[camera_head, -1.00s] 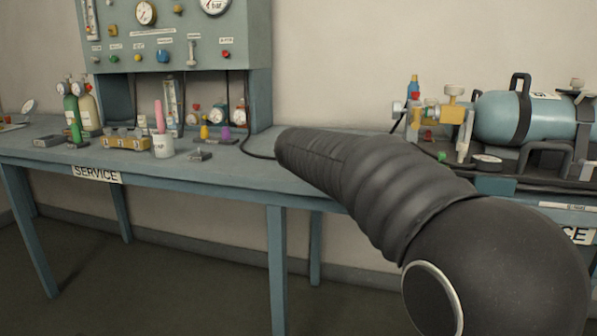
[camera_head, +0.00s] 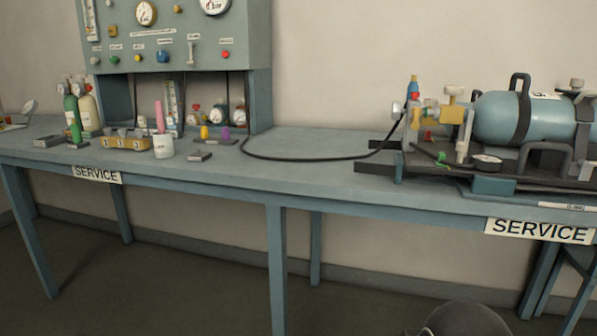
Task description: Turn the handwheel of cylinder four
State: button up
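A pale blue cylinder (camera_head: 548,118) lies on its side in a dark frame (camera_head: 430,168) on the right part of the bench, cut off by the right edge. A brass valve block (camera_head: 453,112) sits at its left end, with a beige knob (camera_head: 454,91) on top and a round grey knob (camera_head: 398,107) to the left. No number four is readable, so I cannot tell whether this is cylinder four or which knob is its handwheel. My gripper is out of view; only a dark rounded part of my arm shows at the bottom edge.
The blue bench (camera_head: 330,180) runs across the view, bare in the middle except for a black hose (camera_head: 320,159). A gauge panel (camera_head: 175,35) stands at the left. Small green and beige cylinders (camera_head: 72,118) and a white cup (camera_head: 163,146) stand before it.

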aim_at(453, 91)
jog(key=k, duration=1.2)
jog(key=z, duration=0.95)
jog(key=i, duration=1.35)
jog(key=u, duration=0.7)
jog(key=i, duration=0.9)
jog(key=u, duration=0.2)
jog(key=k, duration=1.05)
